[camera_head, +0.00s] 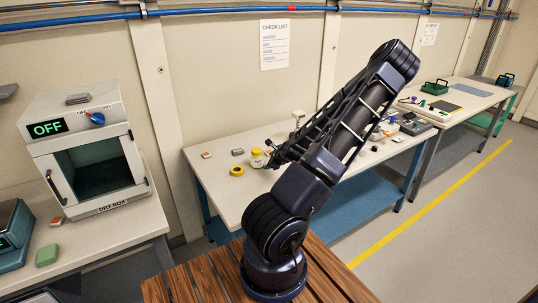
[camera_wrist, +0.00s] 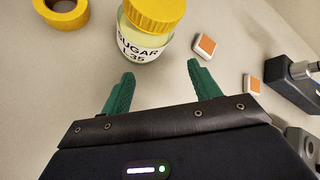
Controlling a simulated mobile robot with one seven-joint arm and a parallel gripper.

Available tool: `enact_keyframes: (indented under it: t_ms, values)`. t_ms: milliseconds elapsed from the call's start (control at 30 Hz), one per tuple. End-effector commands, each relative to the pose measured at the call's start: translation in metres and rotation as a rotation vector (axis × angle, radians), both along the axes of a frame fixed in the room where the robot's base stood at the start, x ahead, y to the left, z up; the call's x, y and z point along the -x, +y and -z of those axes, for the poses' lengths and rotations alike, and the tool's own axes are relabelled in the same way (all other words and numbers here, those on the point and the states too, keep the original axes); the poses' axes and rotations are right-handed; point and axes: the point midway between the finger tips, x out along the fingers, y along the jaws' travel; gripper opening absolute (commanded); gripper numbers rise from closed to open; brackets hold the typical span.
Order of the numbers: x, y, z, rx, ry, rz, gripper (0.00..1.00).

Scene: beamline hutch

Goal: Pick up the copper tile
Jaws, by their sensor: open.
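No tile is plainly marked as copper. Two small white-edged tiles with orange faces lie on the table in the wrist view: one (camera_wrist: 205,46) right of the jar, beyond my right fingertip, and another (camera_wrist: 251,84) further right. My gripper (camera_wrist: 152,78) is open and empty, its green fingers pointing at the sugar jar (camera_wrist: 148,32) with a yellow lid. In the head view, a small orange-faced tile (camera_head: 206,155) lies at the left of the middle table, and another (camera_head: 57,221) lies by the dry box. My arm hides part of the middle table.
A yellow tape roll (camera_wrist: 62,12) lies left of the jar. A dark grey device (camera_wrist: 296,82) stands at the right edge of the wrist view. The dry box (camera_head: 88,155) is on the left table, with a green block (camera_head: 47,255) in front.

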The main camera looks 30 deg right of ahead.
Motion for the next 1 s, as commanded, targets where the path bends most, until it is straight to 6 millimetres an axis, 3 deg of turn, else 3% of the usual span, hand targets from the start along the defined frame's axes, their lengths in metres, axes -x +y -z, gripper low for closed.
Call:
enact_keyframes:
  t_ms: [233,500,800,1000]
  values:
    - [0.006,0.000,0.009,-0.259,-0.072,0.219,0.62]
    - [0.009,-0.015,0.008,-0.462,-0.172,0.403,0.62]
    - [0.006,-0.040,-0.005,-0.560,-0.296,0.527,0.62]
    - [0.000,-0.046,-0.006,-0.570,-0.321,0.547,0.62]
